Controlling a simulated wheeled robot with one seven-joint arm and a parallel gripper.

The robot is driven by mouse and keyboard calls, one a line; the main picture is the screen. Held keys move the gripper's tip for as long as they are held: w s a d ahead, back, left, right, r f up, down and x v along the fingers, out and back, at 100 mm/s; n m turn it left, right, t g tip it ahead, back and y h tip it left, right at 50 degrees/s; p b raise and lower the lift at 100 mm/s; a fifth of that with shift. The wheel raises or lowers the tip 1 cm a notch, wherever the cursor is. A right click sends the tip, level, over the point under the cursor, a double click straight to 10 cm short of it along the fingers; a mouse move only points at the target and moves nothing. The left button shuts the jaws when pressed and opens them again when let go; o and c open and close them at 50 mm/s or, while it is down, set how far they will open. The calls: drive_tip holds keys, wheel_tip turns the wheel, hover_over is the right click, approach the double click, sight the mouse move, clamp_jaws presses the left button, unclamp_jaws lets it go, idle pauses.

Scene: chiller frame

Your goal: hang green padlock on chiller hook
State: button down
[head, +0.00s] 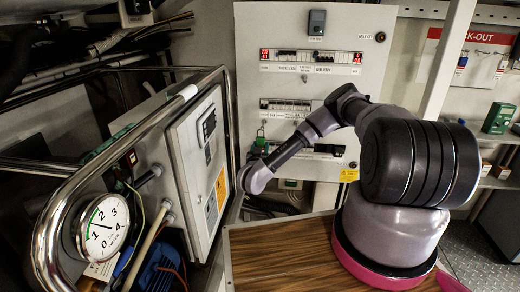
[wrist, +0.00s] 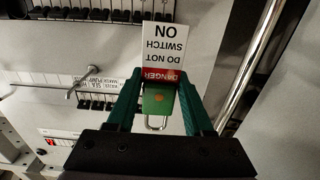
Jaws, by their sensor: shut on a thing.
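The green padlock (wrist: 158,101) is between the green fingers of my gripper (wrist: 160,80) in the wrist view. Its metal shackle (wrist: 155,124) points toward the palm. A white and red danger tag (wrist: 166,45), upside down in that view, shows just beyond the padlock. In the head view my gripper (head: 262,136) is small, in front of the grey electrical cabinet, and the padlock cannot be made out. A thin metal rod with a bent end (wrist: 82,74) stands out from a pale panel in the wrist view, left of the gripper and apart from it; I cannot tell whether it is the chiller hook.
The electrical cabinet (head: 372,70) has rows of breakers. A grey control box (head: 195,165) stands at left, with a curved steel rail (head: 52,225) and a pressure gauge (head: 103,225) before it. A wooden top (head: 280,255) lies below. A lock-out board (head: 483,60) hangs at right.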

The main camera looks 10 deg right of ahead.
drive_tip(key=shift+x, duration=2.05)
drive_tip(key=shift+w+d+f, duration=0.2)
drive_tip(key=shift+w+f, duration=0.5)
drive_tip(key=shift+c, duration=1)
unclamp_jaws()
